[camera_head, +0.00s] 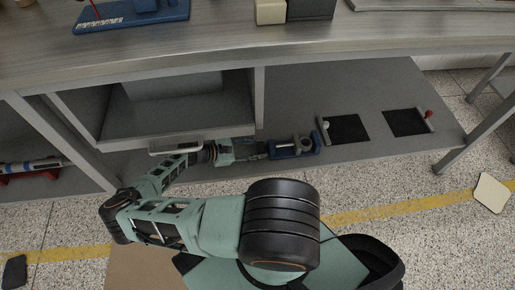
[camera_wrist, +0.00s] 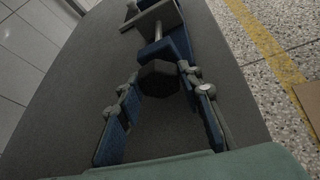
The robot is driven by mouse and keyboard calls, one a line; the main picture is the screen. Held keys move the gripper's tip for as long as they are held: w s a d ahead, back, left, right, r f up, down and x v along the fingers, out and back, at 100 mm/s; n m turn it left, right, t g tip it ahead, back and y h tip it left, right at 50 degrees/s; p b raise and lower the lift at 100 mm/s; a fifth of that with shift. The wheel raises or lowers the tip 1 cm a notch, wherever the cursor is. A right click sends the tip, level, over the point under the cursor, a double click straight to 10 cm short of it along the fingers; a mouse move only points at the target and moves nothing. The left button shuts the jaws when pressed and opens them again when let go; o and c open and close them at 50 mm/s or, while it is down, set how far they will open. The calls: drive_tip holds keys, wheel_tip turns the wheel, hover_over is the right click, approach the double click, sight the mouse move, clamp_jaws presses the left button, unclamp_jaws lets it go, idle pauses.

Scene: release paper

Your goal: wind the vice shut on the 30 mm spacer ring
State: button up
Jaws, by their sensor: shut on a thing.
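The blue vice (camera_head: 292,149) lies on the low grey shelf. It also shows in the wrist view (camera_wrist: 163,49), with its screw running towards me and a grey jaw plate across it. A dark, many-sided screw knob (camera_wrist: 158,80) sits at the vice's near end. My gripper (camera_head: 264,150) reaches the vice from the left. In the wrist view its two fingertips (camera_wrist: 160,74) are on either side of the knob, shut on it. A small greyish round shape (camera_head: 303,142) at the vice may be the spacer ring. How it touches the jaws is not clear.
Two black mats (camera_head: 347,128) (camera_head: 405,122) lie on the shelf right of the vice, with a white and a red knob beside them. A drawer-like grey box (camera_head: 165,105) stands left, close to my arm. A shelf post (camera_head: 259,95) rises behind my gripper.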

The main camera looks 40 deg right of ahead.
drive_tip(key=shift+f+m+t+h, duration=0.1)
drive_tip(key=shift+m+t+h, duration=0.6)
drive_tip(key=shift+m, duration=0.7)
drive_tip(key=o, duration=1.2)
drive_tip(key=shift+c, duration=0.2)
drive_tip(key=n+g+y, duration=0.1)
drive_tip(key=n, duration=0.2)
drive_tip(key=shift+y, duration=0.4)
drive_tip(key=v, duration=1.1)
drive_tip(key=shift+w, duration=0.2)
drive_tip(key=shift+d, duration=0.1)
